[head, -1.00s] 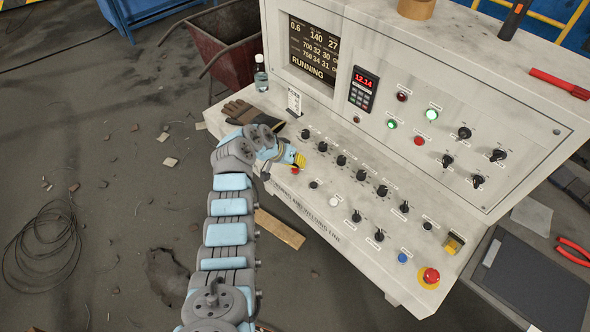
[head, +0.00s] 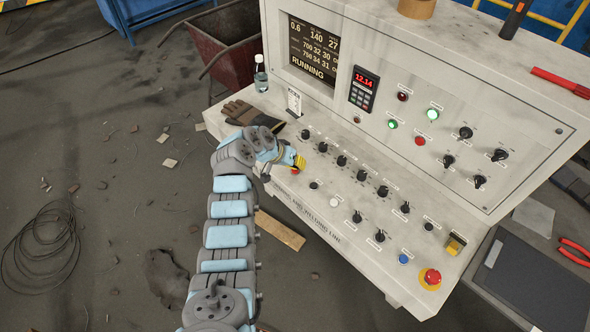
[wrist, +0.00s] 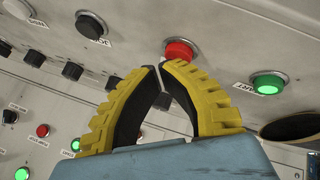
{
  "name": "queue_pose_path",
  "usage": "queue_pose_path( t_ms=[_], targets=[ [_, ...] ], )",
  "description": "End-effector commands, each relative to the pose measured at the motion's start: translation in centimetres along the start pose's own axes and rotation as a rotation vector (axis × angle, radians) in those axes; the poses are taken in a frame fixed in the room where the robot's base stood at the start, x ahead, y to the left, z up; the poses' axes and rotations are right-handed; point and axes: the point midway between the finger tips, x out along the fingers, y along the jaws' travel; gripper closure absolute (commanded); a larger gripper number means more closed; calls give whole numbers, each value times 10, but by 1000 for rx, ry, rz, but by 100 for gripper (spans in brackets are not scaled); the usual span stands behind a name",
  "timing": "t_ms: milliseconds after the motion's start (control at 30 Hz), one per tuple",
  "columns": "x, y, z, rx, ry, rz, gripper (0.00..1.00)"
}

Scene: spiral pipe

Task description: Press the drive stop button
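A red push button (wrist: 179,50) sits on the console's sloping panel in the wrist view, just beyond my fingertips. It also shows in the head view (head: 295,170), right beside my gripper's tip. Its label is not readable, partly hidden by the fingers. My gripper (wrist: 160,67) has yellow ribbed fingers with dark pads. The tips are drawn together with nothing held between them. They look very close to the red button's lower edge; I cannot tell if they touch it. In the head view my gripper (head: 298,161) is over the panel's left front part.
A green button (wrist: 267,83) is right of the red one in the wrist view, and a black button (wrist: 91,25) left. Several black knobs (head: 342,160) line the panel. A red emergency button (head: 432,277) is at far right. The screen (head: 309,50) reads RUNNING. Gloves (head: 250,115) lie behind my gripper.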

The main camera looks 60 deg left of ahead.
Motion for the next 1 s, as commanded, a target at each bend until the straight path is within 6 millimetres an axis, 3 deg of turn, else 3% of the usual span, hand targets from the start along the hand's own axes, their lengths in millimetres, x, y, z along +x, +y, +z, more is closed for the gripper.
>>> queue_pose_path(
  t_ms=[667, 1000],
  targets=[
    [3, -1, 2, 0, -1, 0, 100],
    [-8, 5, -5, 2, 2, -1, 100]
  ],
)
